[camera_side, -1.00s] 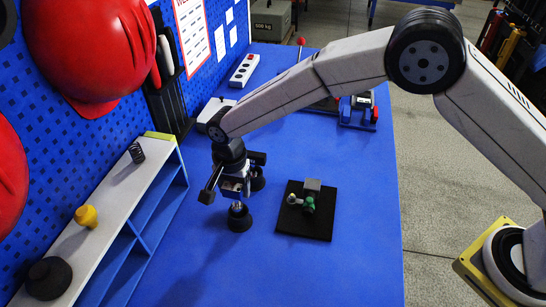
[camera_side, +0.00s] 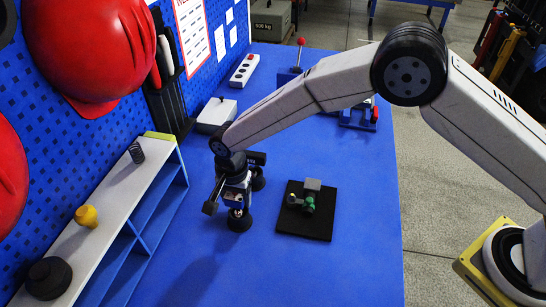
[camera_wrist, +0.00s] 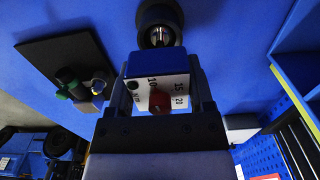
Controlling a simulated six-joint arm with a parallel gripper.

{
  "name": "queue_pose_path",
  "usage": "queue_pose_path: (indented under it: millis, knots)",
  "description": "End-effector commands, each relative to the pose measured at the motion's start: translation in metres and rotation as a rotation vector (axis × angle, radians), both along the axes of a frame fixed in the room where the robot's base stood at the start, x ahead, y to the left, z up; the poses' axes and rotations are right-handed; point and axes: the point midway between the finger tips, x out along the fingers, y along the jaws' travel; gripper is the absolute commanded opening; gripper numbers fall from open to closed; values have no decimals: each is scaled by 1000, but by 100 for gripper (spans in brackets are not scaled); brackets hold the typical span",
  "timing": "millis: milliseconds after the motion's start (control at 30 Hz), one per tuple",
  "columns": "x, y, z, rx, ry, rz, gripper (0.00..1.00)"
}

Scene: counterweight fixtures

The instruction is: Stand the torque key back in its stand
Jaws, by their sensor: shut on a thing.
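My gripper (camera_side: 237,188) points down over a round black stand (camera_side: 240,224). Its jaws, also in the wrist view (camera_wrist: 160,80), are shut on the torque key (camera_wrist: 143,66), a blue block with a white scale face marked 10, 15 and 20 and a red round knob. The key's lower end is just above or at the stand's silver middle, which shows in the wrist view with the stand's dark ring (camera_wrist: 160,14). I cannot tell whether key and stand touch. In the side view the key is mostly hidden by the gripper.
A black plate (camera_side: 304,225) with a green and grey fitting lies to the right. A blue-and-white shelf (camera_side: 120,215) with small parts on top is at left. The front of the blue table is clear.

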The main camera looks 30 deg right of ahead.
Motion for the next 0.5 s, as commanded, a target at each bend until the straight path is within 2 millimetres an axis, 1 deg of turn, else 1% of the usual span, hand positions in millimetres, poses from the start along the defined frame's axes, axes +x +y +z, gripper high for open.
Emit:
queue_pose_path:
  millis: [233, 267, 300, 333, 500]
  knots:
    - [0, 0, -2, 1, -1, 0, 0]
    - [0, 0, -2, 1, -1, 0, 77]
    - [0, 0, -2, 1, -1, 0, 90]
    - [0, 0, -2, 1, -1, 0, 99]
    - [0, 0, -2, 0, 0, 0, 100]
